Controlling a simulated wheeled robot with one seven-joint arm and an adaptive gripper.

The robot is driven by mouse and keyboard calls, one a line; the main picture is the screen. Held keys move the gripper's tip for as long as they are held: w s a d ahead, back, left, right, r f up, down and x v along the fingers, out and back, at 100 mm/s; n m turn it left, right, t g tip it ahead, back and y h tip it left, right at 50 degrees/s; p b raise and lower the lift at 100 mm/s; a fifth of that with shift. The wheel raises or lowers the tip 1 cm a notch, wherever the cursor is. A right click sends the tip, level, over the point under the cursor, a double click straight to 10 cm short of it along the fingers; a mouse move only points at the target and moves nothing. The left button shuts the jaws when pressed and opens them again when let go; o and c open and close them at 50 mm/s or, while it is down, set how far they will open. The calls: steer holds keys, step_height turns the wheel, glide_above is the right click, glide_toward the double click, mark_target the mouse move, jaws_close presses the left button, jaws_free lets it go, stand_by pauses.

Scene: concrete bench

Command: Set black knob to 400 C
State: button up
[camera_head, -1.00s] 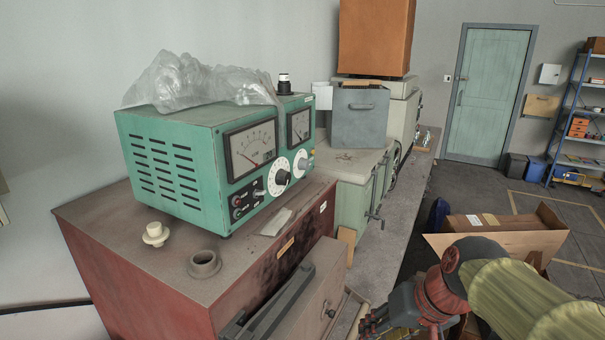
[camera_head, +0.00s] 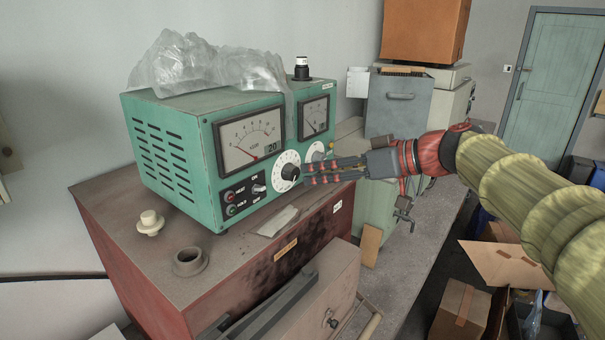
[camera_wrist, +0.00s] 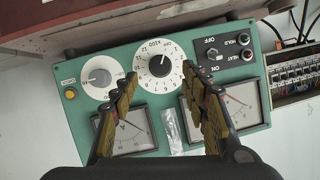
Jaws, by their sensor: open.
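The black knob (camera_head: 289,172) sits at the centre of a white numbered dial on the front of the green control box (camera_head: 165,150). It also shows in the wrist view (camera_wrist: 160,65), upside down, with the dial's numbers around it. My gripper (camera_head: 308,172) is in front of the panel, pointing left at the dial. In the wrist view my gripper (camera_wrist: 163,98) is open, its two fingers apart on either side below the knob. The knob is not between the fingertips in that picture.
A second, smaller dial knob (camera_wrist: 99,77) and a yellow button (camera_wrist: 70,94) are beside the main dial. HEAT and HOLD buttons and an ON/OFF switch (camera_head: 259,189) are left of it. Crumpled plastic (camera_head: 205,65) lies on the box. A grey metal box (camera_head: 398,103) stands behind.

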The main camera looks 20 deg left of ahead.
mark_target(296, 175)
steer(key=x, duration=0.6)
steer(key=shift+c, duration=1.1)
steer(key=c, duration=0.9)
